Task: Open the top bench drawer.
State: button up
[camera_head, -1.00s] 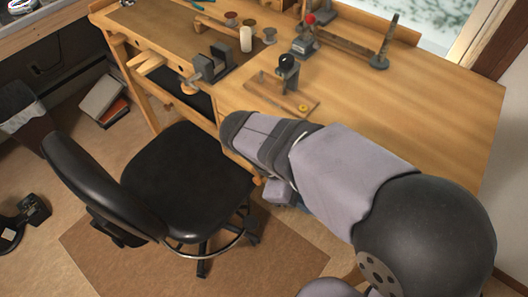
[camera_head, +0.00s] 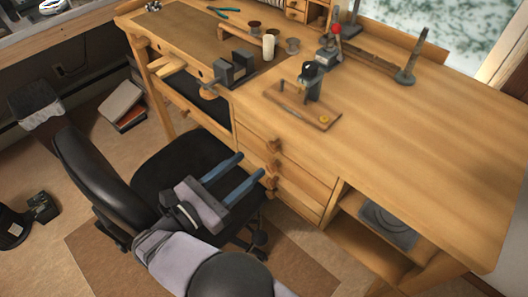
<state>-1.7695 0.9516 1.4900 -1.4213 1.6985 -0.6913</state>
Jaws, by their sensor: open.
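The wooden bench (camera_head: 420,150) has a stack of drawers under its top, right of the leg opening. The top bench drawer (camera_head: 300,165) is the uppermost front and looks shut. A round wooden knob (camera_head: 274,145) stands out from it. Lower knobs (camera_head: 271,182) sit below it, partly close to my fingers. My gripper (camera_head: 251,165) is open and empty, with two blue fingers pointing up and right toward the drawer fronts. Its fingertips appear just left of and below the top knob; I cannot tell the exact gap.
A black office chair (camera_head: 95,180) stands left of my gripper, its seat behind and below it. A vise (camera_head: 235,68) juts from the bench edge. An open shelf (camera_head: 385,222) is right of the drawers. Tools stand on the bench top.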

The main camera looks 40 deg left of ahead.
aim_at(270, 148)
jog(key=shift+w+p, duration=0.55)
jog(key=shift+w, duration=3)
